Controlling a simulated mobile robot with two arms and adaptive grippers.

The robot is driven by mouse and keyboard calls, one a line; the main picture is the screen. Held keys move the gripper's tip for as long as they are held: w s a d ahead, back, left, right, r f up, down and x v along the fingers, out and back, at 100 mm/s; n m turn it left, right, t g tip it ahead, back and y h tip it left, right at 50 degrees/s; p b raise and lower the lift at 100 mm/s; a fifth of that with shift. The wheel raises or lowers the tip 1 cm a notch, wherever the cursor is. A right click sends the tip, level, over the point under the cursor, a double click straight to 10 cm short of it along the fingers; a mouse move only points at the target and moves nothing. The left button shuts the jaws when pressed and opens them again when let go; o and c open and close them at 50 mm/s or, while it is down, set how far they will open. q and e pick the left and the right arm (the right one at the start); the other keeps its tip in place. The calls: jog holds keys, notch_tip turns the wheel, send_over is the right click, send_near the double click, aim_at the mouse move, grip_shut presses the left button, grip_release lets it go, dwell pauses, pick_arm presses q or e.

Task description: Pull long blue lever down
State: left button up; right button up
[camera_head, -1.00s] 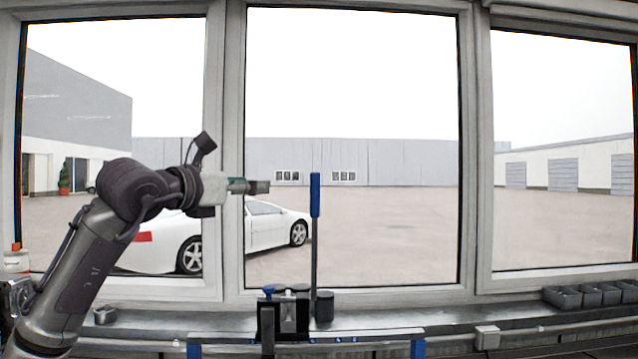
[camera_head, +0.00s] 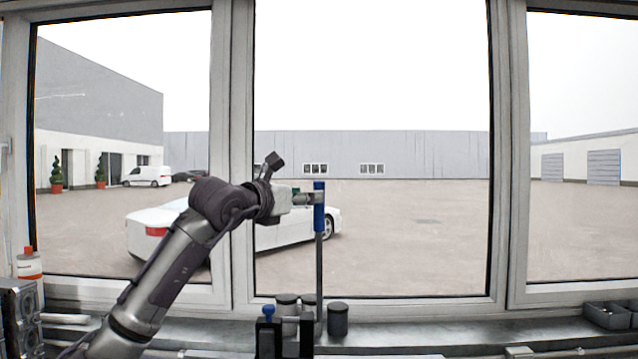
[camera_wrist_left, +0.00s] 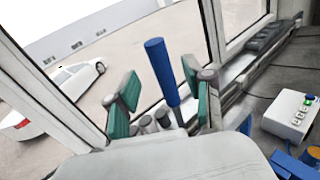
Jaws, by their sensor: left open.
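The long lever stands upright with a blue grip (camera_head: 319,208) on a thin grey rod, in front of the window in the head view. Its blue grip also shows in the left wrist view (camera_wrist_left: 161,70), between the two green-padded fingers. My left gripper (camera_head: 312,197) is open, with its fingertips at the upper part of the blue grip. In the left wrist view my left gripper (camera_wrist_left: 158,100) has one finger on each side of the lever; I cannot tell whether either finger touches it. My right gripper is not in view.
Below the lever is a fixture with a small blue knob (camera_head: 268,311). Dark grey cylinders, one of them a canister (camera_head: 337,319), stand on the sill. Grey bins (camera_head: 606,316) are at the right. A white control box (camera_wrist_left: 290,114) shows in the wrist view.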

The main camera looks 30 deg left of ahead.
aim_at(318, 222)
pick_arm(q)
jog(key=w+p, duration=0.2)
jog(key=w, duration=0.3)
jog(key=shift+w+d, duration=0.1)
jog(key=shift+w, duration=0.3)
jog(key=shift+c, duration=0.9)
jog(key=c, duration=0.8)
grip_shut()
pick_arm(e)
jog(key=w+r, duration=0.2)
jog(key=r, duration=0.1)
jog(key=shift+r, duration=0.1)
